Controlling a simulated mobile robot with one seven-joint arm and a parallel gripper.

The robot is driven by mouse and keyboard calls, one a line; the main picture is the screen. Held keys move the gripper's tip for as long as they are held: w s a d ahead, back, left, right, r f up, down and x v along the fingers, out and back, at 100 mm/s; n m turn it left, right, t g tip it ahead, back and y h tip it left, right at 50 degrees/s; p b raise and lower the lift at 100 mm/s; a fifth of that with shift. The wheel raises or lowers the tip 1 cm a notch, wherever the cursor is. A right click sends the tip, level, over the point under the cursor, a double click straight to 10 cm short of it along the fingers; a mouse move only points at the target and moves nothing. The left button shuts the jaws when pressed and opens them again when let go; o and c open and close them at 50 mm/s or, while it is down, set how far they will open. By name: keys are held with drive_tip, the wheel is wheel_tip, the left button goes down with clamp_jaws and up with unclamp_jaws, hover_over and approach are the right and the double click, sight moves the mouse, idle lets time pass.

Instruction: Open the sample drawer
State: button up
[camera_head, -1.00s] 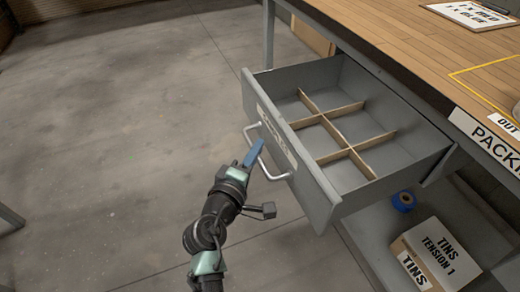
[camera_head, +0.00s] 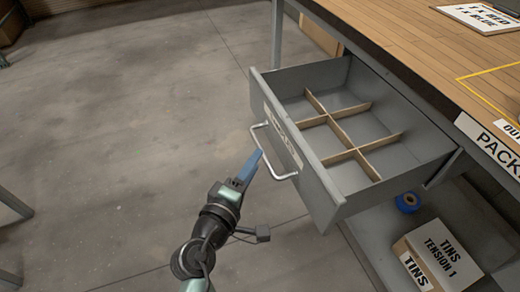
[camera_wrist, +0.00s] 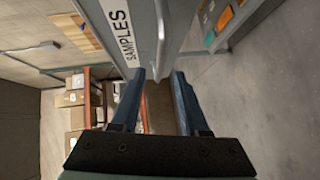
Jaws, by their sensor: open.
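The grey sample drawer (camera_head: 322,190) stands pulled well out from under the bench, and its compartments, split by wooden dividers, look empty. Its front carries a label, which reads SAMPLES in the wrist view (camera_wrist: 121,30), and a bar handle (camera_head: 275,152). My gripper (camera_head: 250,165) is in front of the drawer, just off the handle on its outer side. In the wrist view my blue fingers (camera_wrist: 160,80) are apart with nothing between them, and the handle (camera_wrist: 161,32) lies beyond their tips.
The wooden bench top (camera_head: 420,50) is above and right of the drawer. A TINS box (camera_head: 437,254) and a blue tape roll (camera_head: 407,202) sit on the shelf below. The floor (camera_head: 130,130) to the left is clear.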

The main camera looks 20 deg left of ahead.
drive_tip(key=s+a+r, duration=0.1)
drive_tip(key=s, duration=0.6)
drive_tip(key=shift+s+p, duration=0.2)
drive_tip(key=shift+p, duration=0.25)
